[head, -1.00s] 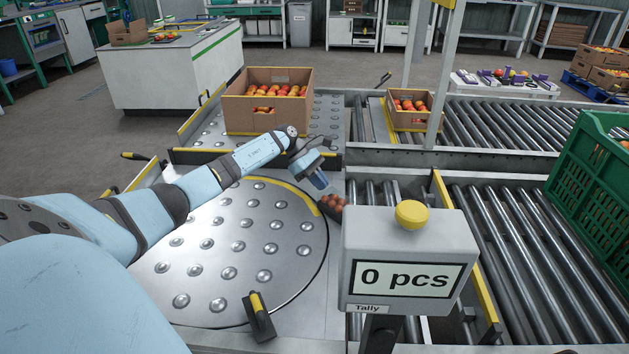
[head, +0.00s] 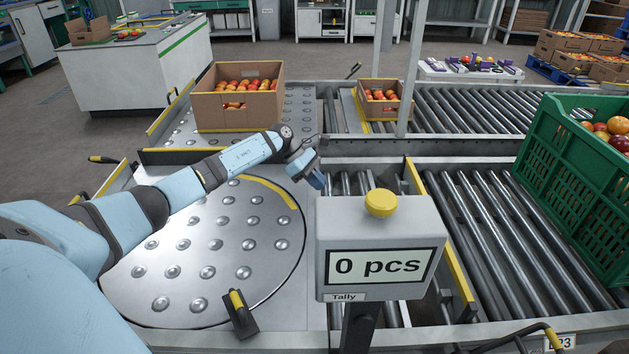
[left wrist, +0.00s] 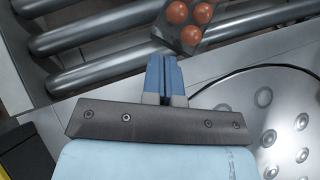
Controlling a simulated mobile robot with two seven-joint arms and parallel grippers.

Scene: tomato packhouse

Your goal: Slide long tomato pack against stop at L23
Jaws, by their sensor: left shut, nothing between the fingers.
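The tomato pack, a dark tray of red tomatoes, shows at the top of the left wrist view (left wrist: 187,26), cut off by the frame edge, so its full length is hidden. A label ending in "23" (head: 562,341) is at the bottom right, partly covered. My right gripper is not in view.
The tally box (head: 376,246) reads 0 pcs and stands before the rollers (head: 510,230). A green crate (head: 575,190) stands at right. The studded turntable (head: 205,245) is bare under my left arm. A yellow-edged rail (head: 438,235) divides the roller lanes.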

